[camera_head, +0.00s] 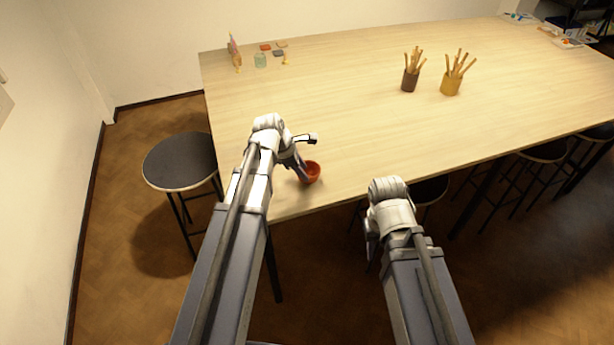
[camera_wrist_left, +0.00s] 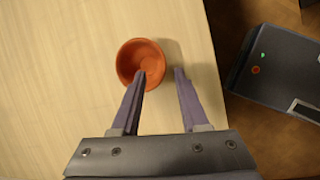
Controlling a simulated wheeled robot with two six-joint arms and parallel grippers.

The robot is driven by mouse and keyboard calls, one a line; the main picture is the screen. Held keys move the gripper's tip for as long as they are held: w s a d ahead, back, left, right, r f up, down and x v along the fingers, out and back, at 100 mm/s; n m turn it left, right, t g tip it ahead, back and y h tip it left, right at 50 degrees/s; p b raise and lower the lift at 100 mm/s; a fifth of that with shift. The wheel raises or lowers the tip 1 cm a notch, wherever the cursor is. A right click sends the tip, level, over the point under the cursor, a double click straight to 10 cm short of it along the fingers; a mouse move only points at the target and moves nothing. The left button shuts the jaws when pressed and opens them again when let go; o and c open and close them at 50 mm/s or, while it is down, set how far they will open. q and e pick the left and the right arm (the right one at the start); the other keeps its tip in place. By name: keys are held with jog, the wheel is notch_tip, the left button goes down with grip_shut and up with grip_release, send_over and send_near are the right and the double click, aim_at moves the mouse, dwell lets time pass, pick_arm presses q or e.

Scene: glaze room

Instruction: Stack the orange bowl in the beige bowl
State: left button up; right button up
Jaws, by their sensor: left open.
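The orange bowl (camera_head: 313,169) stands upright near the front edge of the table, at its left end. It also shows in the left wrist view (camera_wrist_left: 131,54), and looks empty. My left gripper (camera_wrist_left: 160,73) is open. One finger overlaps the bowl's right side, and the other is outside it to the right, so the rim appears to lie between them. I cannot tell whether either finger touches the bowl. In the head view, my left arm covers part of the table beside the bowl. I see no beige bowl in either view.
The long wooden table (camera_head: 340,110) is mostly clear. A brown cup (camera_head: 410,81) and a yellow cup (camera_head: 450,86) hold wooden tools. A glass jar (camera_head: 260,61) and small items stand at the back left. Dark stools, including one at left (camera_head: 180,160), surround the table.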

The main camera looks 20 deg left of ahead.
aim_at(311, 181)
pick_arm(q)
jog(key=b+x, duration=0.2)
jog(key=x, duration=0.1)
jog(key=b+x, duration=0.2)
jog(key=shift+s+f, duration=0.1)
jog(key=shift+s, duration=0.2)
grip_shut()
dwell(1.1)
